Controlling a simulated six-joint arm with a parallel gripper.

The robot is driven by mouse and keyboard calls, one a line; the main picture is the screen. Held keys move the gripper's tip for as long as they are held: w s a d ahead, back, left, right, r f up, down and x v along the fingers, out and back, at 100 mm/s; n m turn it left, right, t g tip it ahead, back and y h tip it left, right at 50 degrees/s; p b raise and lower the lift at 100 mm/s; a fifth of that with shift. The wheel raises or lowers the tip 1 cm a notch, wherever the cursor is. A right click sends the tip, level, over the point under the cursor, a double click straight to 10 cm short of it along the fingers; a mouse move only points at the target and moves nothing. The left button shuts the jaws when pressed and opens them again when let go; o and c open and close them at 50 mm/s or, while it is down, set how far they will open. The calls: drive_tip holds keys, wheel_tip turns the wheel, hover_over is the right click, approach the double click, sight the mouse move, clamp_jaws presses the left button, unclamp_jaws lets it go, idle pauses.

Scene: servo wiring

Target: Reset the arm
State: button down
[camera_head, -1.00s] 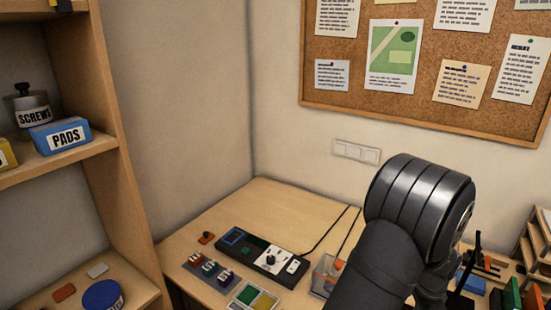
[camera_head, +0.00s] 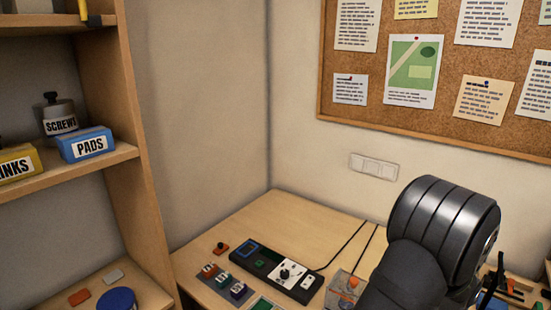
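My arm, dark and rounded, fills the lower right of the head view. My gripper is not visible; the arm and the lower picture edge hide where it ends. A black control board (camera_head: 276,269) with a blue-framed square, a green square and a white panel with a knob lies on the wooden table (camera_head: 290,222). A small strip with several coloured, lettered connectors (camera_head: 223,281) lies in front of it. A small orange-red part (camera_head: 221,248) sits at the board's left.
A clear container (camera_head: 343,287) with an orange item stands beside my arm. A shelf (camera_head: 148,200) at left holds a SCREWS jar (camera_head: 58,122), a blue PADS box (camera_head: 86,145) and a yellow box (camera_head: 18,166). The table's back is clear.

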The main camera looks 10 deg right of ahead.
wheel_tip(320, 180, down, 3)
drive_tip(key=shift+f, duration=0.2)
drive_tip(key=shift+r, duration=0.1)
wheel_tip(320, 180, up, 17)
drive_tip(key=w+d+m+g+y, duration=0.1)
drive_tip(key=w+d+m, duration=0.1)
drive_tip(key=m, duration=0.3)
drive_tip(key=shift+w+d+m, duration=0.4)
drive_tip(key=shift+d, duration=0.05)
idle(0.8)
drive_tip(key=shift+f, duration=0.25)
